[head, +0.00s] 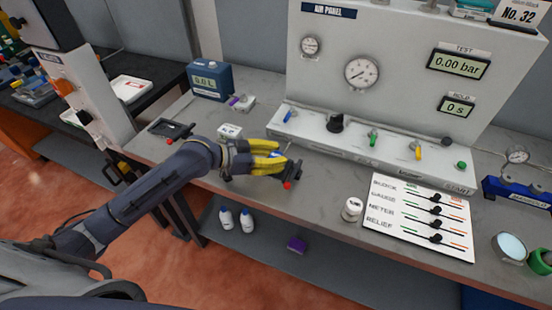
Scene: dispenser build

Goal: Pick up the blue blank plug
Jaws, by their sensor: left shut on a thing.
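My left gripper (283,160) has yellow fingers and is low over the front part of the grey bench, left of centre. It is shut on a small blue piece, the blue blank plug (275,154), which shows only as a sliver between the fingers. The fingers hide most of it. A dark part with a red knob (288,184) lies right at the fingertips; I cannot tell whether the fingers touch it. My right gripper is not in view.
The white air panel (375,130) with gauges and coloured valves stands behind. A white slider board (420,215) and a small white jar (352,209) are to the right. A dark tray (170,129) and a white box (229,131) sit to the left.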

